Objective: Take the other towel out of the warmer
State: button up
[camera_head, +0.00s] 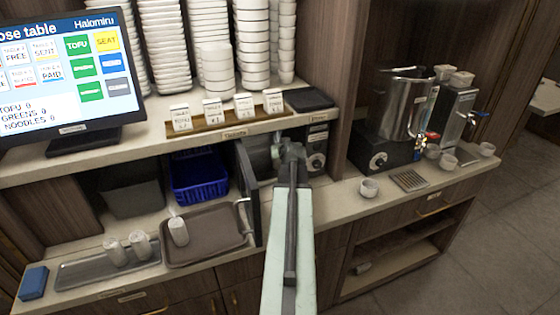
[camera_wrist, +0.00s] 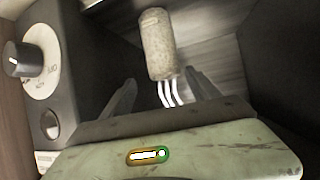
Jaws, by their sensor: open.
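The towel (camera_wrist: 158,45) is a pale speckled roll inside the warmer, ahead of my gripper in the wrist view. Thin bright bars show just below it. My gripper (camera_wrist: 163,93) is open and empty, its two fingers spread on either side below the towel, not touching it. The warmer (camera_head: 317,150) is a dark box with a dial, under the shelf. Its dark door (camera_head: 248,192) stands open to the left of my arm. In the head view my arm hides much of the warmer's opening, and the towel inside cannot be made out. Another white roll (camera_head: 179,232) is on the brown tray (camera_head: 208,248).
A grey tray (camera_head: 80,275) with two white rolls lies at the left. A blue basket (camera_head: 198,180) stands behind the brown tray. The shelf (camera_head: 130,145) passes above the warmer.

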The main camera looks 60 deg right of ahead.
jog(key=b+x, duration=0.1)
jog(key=x, duration=0.1)
jog(key=b+x, duration=0.1)
jog(key=x, duration=0.2)
jog(key=shift+w+a+f+b, duration=0.2)
jog(key=shift+a+b, duration=0.15)
jog(key=shift+a, duration=0.05)
jog(key=shift+w+d+f, duration=0.1)
jog(key=shift+w+d, duration=0.1)
jog(key=shift+d, duration=0.05)
jog(key=shift+s, duration=0.1)
jog(key=c, duration=1.5)
jog(key=shift+r, duration=0.2)
